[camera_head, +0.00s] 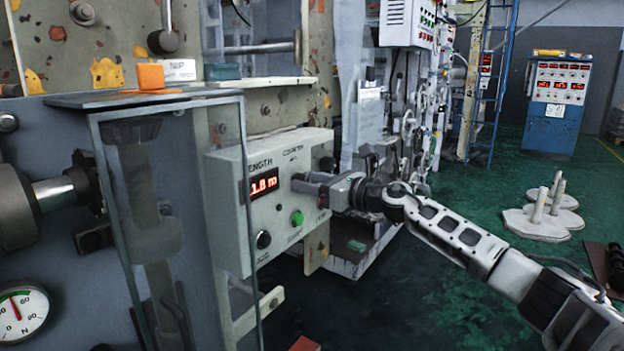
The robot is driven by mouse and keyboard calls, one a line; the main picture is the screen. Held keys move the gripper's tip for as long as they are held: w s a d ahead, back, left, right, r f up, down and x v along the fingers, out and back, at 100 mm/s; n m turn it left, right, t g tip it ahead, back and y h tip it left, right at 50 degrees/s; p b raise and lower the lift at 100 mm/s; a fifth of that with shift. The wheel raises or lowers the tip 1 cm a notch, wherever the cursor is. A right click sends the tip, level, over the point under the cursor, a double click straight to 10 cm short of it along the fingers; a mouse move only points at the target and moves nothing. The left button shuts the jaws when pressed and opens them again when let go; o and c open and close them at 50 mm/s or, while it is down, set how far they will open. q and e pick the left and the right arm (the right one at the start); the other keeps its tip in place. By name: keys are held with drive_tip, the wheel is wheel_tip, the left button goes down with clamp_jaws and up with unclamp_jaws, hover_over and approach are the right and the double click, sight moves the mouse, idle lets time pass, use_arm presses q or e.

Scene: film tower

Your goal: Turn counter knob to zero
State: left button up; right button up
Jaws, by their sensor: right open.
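The counter box (232,215) is a pale grey panel mounted on the machine in the middle of the view. Its red lit display (264,183) sits under the word LENGTH and seems to read 1.8 m. A black knob (263,240) is at its lower left and a green button (297,218) is to the right of that. Another dark round part (327,164) shows at the upper right. My right gripper (304,183) is open, its fingers close to the panel just right of the display. I cannot tell whether they touch it; the panel behind them is hidden. My left gripper is not in view.
A clear guard (170,215) stands left of the box, with an orange block (150,77) above it. A round gauge (22,312) is at lower left. A blue cabinet (557,105) and white discs (540,221) stand on the open green floor at right.

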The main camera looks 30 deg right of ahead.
drive_tip(key=c, duration=1)
drive_tip(key=shift+o, duration=0.2)
